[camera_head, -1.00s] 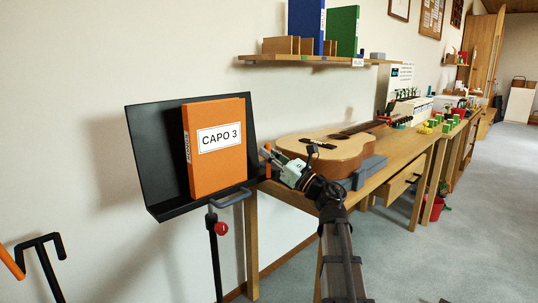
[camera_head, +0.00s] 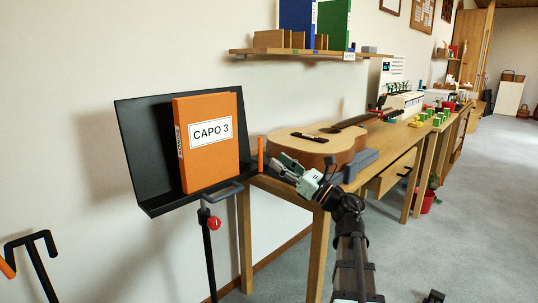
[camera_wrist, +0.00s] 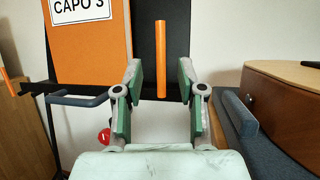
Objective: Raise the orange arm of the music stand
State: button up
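The black music stand (camera_head: 132,125) holds an upright orange book labelled CAPO 3 (camera_head: 208,155). The orange arm (camera_head: 260,154) is a slim upright bar at the stand's right end; it also shows in the wrist view (camera_wrist: 161,58), in front of the black panel. My gripper (camera_head: 280,164) is to the right of the orange arm, apart from it in the head view. In the wrist view my gripper (camera_wrist: 160,80) is open, with the bar lined up between its fingers. Nothing is held. I cannot tell the exact depth between fingertips and bar.
A guitar (camera_head: 310,146) lies on a wooden bench (camera_head: 378,163) to the right, with a grey-blue block (camera_head: 360,160) beside it. A red knob (camera_head: 214,223) is on the stand's post. A black hooked stand (camera_head: 38,255) is at lower left. Carpet at right is open.

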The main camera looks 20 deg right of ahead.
jog(key=shift+v, duration=1.85)
